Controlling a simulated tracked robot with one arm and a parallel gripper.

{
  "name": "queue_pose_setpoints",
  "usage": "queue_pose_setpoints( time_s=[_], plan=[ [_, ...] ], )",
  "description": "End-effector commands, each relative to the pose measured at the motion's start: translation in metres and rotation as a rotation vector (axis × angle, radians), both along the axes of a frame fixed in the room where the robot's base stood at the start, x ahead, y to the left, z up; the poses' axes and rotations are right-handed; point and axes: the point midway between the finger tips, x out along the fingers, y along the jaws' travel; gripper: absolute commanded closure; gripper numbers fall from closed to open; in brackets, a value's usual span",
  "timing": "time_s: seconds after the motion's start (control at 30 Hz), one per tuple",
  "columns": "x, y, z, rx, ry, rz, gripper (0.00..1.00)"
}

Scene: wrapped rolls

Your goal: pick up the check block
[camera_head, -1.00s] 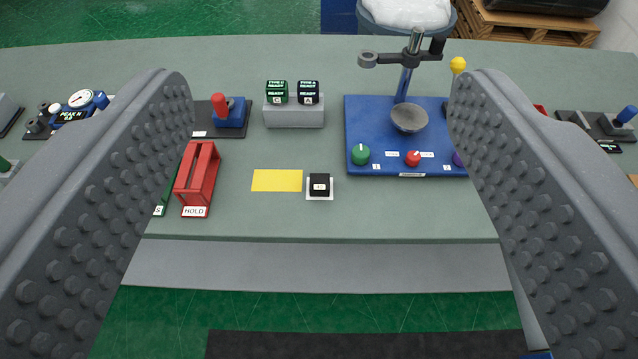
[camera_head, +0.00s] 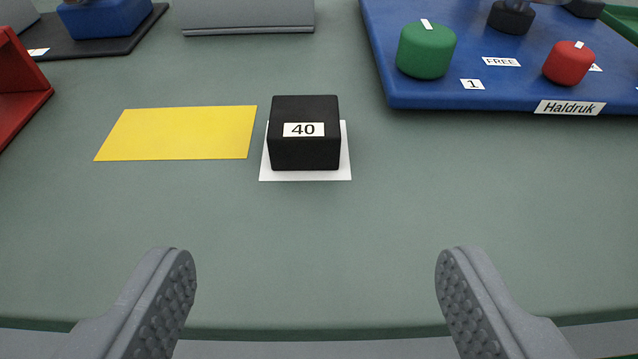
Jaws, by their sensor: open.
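The check block is a black cube (camera_head: 304,152) with a white label reading 40. It sits upright on a white square (camera_head: 342,173) on the grey-green table, near the middle of the view. My gripper (camera_head: 316,280) is open and empty. Its two grey studded fingers are wide apart, nearer to the camera than the block. The block lies beyond the fingertips, close to the middle line between them, and nothing touches it.
A yellow patch (camera_head: 180,133) lies left of the block. A blue board (camera_head: 440,93) with a green knob (camera_head: 426,50) and a red knob (camera_head: 569,63) stands at the back right. A red holder (camera_head: 18,85) is at the far left. The table around the block is clear.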

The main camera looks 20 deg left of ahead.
Motion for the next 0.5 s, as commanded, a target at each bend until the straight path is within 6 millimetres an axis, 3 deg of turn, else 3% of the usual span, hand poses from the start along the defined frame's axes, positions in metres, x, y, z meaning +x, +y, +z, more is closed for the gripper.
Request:
queue_pose_setpoints(
  time_s=[0.5],
  plan=[
    [0.050,0.022,-0.023,0.000,-0.002,0.012,0.34]
  ],
)
